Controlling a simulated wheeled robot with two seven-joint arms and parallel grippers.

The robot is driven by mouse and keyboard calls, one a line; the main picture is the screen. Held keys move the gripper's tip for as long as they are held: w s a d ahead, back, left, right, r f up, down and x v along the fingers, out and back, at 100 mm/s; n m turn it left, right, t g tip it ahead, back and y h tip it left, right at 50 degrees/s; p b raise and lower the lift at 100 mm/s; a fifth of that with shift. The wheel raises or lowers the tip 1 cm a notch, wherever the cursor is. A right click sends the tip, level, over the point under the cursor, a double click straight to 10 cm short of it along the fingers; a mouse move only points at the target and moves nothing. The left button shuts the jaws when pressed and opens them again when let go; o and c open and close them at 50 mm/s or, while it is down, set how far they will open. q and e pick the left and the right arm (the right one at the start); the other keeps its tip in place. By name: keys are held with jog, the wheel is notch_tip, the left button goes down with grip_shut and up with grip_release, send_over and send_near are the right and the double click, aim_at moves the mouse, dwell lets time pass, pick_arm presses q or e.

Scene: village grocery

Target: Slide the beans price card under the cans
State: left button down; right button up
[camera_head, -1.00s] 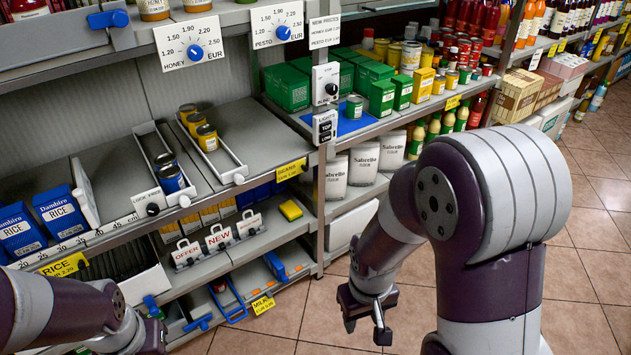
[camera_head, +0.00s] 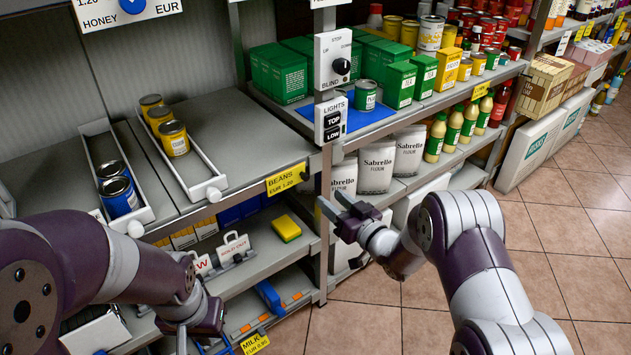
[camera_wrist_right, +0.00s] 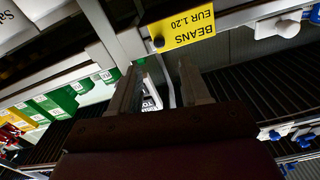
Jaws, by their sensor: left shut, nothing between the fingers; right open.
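The yellow beans price card (camera_head: 286,179) sits on the front edge of the shelf, right of the cans. It shows upside down in the right wrist view (camera_wrist_right: 181,27), near the top. Several yellow cans (camera_head: 174,138) stand in a row towards the back of the shelf, along a white divider rail. Blue cans (camera_head: 118,197) stand in the lane to their left. My right gripper (camera_head: 336,203) is open and empty, right of the card and apart from it; its fingers (camera_wrist_right: 158,88) point toward the shelf edge. My left gripper (camera_head: 205,342) is shut and empty, low before the lower shelves.
A post with blind and lights switches (camera_head: 331,118) stands just right of the card. The shelf board (camera_head: 235,140) right of the yellow cans is bare. Lower shelves hold a yellow sponge-like block (camera_head: 287,228) and a milk card (camera_head: 255,344). Flour bags (camera_head: 378,165) stand right of the post.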

aim_at(307, 179)
jog(key=b+x, duration=0.1)
jog(key=x, duration=0.8)
jog(key=shift+w+a, duration=0.1)
jog(key=shift+w, duration=0.1)
grip_shut()
